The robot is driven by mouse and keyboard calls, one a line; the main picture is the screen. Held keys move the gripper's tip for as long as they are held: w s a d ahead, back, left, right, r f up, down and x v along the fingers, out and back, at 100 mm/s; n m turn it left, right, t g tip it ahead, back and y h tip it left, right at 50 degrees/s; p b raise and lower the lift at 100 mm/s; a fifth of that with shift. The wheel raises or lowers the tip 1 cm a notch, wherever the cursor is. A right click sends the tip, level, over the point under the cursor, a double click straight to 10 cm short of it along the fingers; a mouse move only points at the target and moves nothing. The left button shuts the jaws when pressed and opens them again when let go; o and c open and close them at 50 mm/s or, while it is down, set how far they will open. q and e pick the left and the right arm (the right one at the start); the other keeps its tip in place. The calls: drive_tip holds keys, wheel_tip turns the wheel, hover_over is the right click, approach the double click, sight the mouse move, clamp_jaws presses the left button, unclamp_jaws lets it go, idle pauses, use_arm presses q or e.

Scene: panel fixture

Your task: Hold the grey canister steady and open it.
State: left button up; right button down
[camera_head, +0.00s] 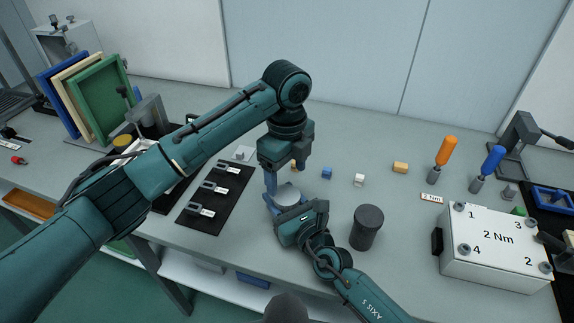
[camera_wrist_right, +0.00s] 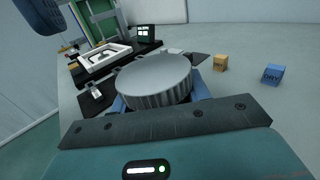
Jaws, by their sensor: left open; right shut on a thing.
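The grey canister (camera_head: 287,193) stands on the bench in the middle of the head view, partly hidden by my grippers. In the right wrist view its round, pale, ribbed top (camera_wrist_right: 155,80) sits between the blue fingers. My right gripper (camera_head: 283,203) reaches in from the front and is shut on the canister. My left gripper (camera_head: 281,182) points down just above the canister, its blue fingers open. From this view I cannot tell whether a finger touches the lid.
A dark cylinder (camera_head: 367,227) stands just right of my right gripper. Small blocks, including a blue one (camera_head: 327,173) and a yellow one (camera_head: 400,167), lie behind. A black mat (camera_head: 236,207) with tagged parts is left; a white box (camera_head: 497,247) is right.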

sight(287, 194)
use_arm(q)
drive_tip(key=m, duration=0.2)
drive_tip(key=r+m, duration=0.1)
drive_tip(key=m, duration=0.1)
drive_tip(key=shift+r, duration=0.1)
drive_tip(key=m, duration=0.2)
drive_tip(key=r+m, duration=0.1)
drive_tip(key=m, duration=0.1)
drive_tip(key=shift+m, duration=0.4)
drive_tip(key=shift+f, duration=3.95)
drive_tip(key=shift+c, duration=0.2)
